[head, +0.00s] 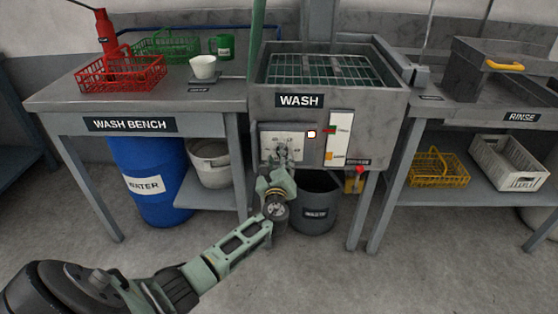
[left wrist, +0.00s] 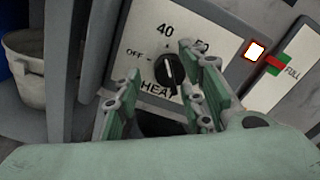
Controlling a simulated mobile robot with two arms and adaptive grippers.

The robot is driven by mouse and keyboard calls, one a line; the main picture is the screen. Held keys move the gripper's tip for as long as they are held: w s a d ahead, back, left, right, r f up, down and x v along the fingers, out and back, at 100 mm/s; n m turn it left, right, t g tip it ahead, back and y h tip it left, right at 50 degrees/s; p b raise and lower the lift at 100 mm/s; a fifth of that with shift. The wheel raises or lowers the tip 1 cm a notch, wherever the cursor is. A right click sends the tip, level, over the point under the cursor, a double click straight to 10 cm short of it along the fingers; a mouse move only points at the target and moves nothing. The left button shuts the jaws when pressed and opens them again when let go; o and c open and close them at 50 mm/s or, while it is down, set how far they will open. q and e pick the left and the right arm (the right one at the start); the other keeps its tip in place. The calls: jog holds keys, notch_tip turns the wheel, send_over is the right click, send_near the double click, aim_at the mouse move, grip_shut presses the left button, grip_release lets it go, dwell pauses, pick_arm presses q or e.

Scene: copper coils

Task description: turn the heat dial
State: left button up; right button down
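The heat dial (left wrist: 171,72) is a round black knob with a white pointer line, on a pale plate (left wrist: 145,42) marked OFF, 40 and HEAT. Its pointer is roughly upright in the left wrist view, near the 40 side. In the head view the plate (head: 268,139) is on the front of the wash unit, and my gripper hides most of the dial. My left gripper (head: 281,153) is in front of it. In the left wrist view its green fingers (left wrist: 158,60) are apart, one on each side of the dial. Contact cannot be told. My right gripper is not in view.
Right of the dial are a lit square lamp (head: 311,134) and a level strip (head: 339,138) marked FULL. A red knob (head: 360,170) is lower right. A dark bin (head: 318,205) stands below the unit. A blue barrel (head: 150,180) and pale bucket (head: 211,165) are left.

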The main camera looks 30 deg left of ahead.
pick_arm(q)
jog(key=shift+r, duration=0.2)
jog(key=v, duration=1.2)
jog(key=shift+d+f, duration=0.1)
jog(key=shift+d, duration=0.05)
